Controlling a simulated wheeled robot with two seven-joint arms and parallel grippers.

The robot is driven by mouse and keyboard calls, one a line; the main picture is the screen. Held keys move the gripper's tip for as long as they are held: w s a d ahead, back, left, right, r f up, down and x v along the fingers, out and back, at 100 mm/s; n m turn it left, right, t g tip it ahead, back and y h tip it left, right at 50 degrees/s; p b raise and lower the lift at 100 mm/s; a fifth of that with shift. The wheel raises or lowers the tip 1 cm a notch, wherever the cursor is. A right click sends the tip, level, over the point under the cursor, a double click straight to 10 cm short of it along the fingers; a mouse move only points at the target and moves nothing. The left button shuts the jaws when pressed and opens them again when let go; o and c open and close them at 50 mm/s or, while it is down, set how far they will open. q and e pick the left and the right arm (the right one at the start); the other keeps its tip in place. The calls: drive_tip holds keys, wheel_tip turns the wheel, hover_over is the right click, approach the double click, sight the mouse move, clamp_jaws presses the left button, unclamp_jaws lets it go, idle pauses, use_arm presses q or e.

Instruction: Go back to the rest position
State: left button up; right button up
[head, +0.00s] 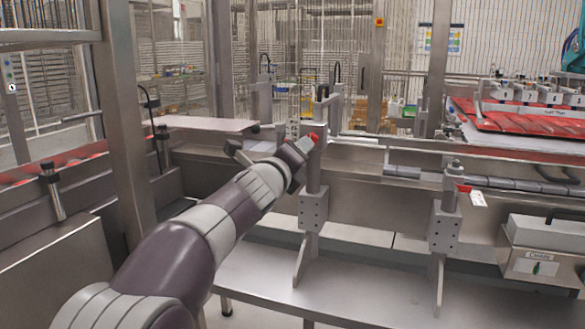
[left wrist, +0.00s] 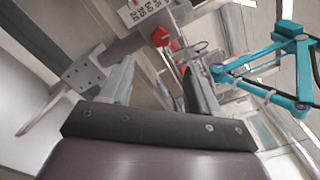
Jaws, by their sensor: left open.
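My left arm reaches from the bottom left in the head view. Its gripper (head: 270,148) is at the metal machine rail, just left of an upright post (head: 313,205) with a red knob (head: 314,138). In the left wrist view my left gripper (left wrist: 158,66) has its two fingers spread apart with nothing held between them. The red knob (left wrist: 160,37) and a white numbered scale (left wrist: 140,14) show just beyond the fingertips. Whether the gripper touches the post cannot be told. My right gripper is in neither view.
A second post (head: 446,225) stands to the right, near a grey box (head: 545,250). A thick steel frame post (head: 125,120) rises left of my arm. Red trays (head: 520,118) lie at the back right. A teal robot arm (left wrist: 270,70) shows in the left wrist view.

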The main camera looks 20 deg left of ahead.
use_arm(q)
drive_tip(key=shift+s, duration=0.8)
